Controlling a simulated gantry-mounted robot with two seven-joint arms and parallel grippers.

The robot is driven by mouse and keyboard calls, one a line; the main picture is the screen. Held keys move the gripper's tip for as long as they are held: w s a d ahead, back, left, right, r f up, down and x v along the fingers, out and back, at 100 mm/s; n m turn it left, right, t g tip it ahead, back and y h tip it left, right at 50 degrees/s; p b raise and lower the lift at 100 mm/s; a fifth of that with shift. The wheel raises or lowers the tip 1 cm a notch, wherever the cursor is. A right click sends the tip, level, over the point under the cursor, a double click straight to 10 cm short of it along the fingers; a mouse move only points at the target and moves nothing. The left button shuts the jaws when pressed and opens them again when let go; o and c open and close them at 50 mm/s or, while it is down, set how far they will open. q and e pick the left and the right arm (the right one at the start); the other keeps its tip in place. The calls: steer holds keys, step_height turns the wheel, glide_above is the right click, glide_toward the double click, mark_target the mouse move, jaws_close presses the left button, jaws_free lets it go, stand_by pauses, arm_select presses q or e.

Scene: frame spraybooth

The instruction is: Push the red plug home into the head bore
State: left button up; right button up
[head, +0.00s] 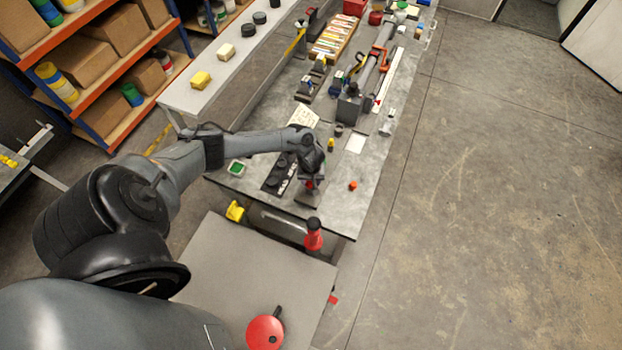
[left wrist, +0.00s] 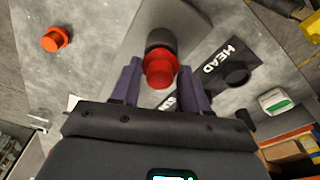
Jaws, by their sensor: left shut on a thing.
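The red plug (left wrist: 160,68) is between the two purple fingers of my left gripper (left wrist: 160,82) in the left wrist view. The gripper is shut on it. Just beyond the plug is a dark round part (left wrist: 160,40) on a grey plate; I cannot tell whether this is the head bore or how deep the plug sits. In the head view my left gripper (head: 311,181) points down at the near part of the bench, with a small bit of red at its tips. A black mat lettered HEAD (left wrist: 229,58) lies beside the plate. My right gripper is not in view.
A loose orange plug (head: 352,185) lies right of the gripper on the bench; it also shows in the left wrist view (left wrist: 57,38). A green-topped tray (head: 236,168) is to the left. A red-and-black object (head: 313,235) stands near the bench's front edge. Fixtures crowd the far bench.

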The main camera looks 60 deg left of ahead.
mark_target(311, 186)
arm_select(q)
steer(key=shift+f, duration=0.7)
steer(key=o, duration=1.1)
steer(key=shift+r, duration=0.1)
steer(key=r, duration=0.7)
steer(key=d+r, duration=0.1)
steer(key=r, duration=0.2)
steer(key=shift+s+r+p, duration=0.25)
steer(key=shift+s+p, duration=0.1)
steer(key=d+r+m+t+h, duration=0.1)
steer(key=d+m+t, duration=0.55)
steer(key=d, duration=1.55)
steer(key=s+d+r+m+g, duration=0.1)
steer(key=s+r+m, duration=0.1)
steer(key=s+r, duration=0.2)
steer(key=s+d+r+m+g, duration=0.1)
steer(key=s+r+m, duration=0.2)
steer(key=s+r, duration=0.1)
steer(key=s+d+r+m+g, duration=0.1)
steer(key=s+r+m, duration=0.1)
steer(key=s+r, duration=0.2)
steer(key=shift+s+d+r+g, duration=0.1)
steer(key=shift+s+g, duration=0.15)
steer(key=shift+g, duration=0.1)
